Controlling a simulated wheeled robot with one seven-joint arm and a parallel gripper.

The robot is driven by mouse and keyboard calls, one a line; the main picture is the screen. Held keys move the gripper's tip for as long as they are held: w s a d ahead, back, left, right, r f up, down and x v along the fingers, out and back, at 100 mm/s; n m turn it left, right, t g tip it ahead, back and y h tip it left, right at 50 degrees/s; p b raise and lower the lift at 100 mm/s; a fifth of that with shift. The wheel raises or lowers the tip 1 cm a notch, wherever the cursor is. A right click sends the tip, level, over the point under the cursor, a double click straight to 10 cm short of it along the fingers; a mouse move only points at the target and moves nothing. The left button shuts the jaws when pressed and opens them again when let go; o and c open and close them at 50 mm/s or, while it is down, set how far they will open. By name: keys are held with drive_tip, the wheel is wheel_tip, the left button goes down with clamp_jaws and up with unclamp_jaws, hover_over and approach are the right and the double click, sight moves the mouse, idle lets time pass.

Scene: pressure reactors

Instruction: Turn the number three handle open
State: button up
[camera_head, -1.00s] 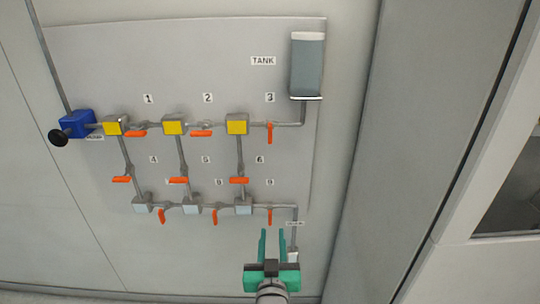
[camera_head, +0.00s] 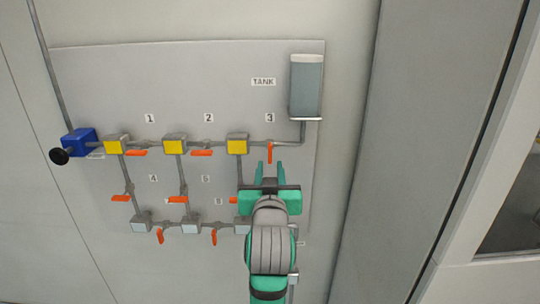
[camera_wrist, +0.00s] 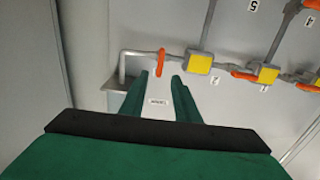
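The number three handle (camera_head: 270,153) is a small orange lever on the upper pipe, below the "3" label (camera_head: 270,118). It hangs vertically, across the horizontal pipe. My gripper (camera_head: 271,169) is open, its two green fingers pointing up toward the handle from just below. In the wrist view the orange handle (camera_wrist: 161,62) appears between and just beyond the two open fingertips (camera_wrist: 160,76). Nothing is held. I cannot tell whether a finger touches the handle.
The tank (camera_head: 306,85) is above right, joined by a pipe. A yellow block (camera_head: 237,144) sits left of the handle. The number two handle (camera_head: 202,153) and number one handle (camera_head: 136,153) lie along the pipe. My arm hides the panel's lower right.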

sight(270, 153)
drive_tip(key=w, duration=0.8)
drive_tip(key=shift+w, duration=0.4)
clamp_jaws()
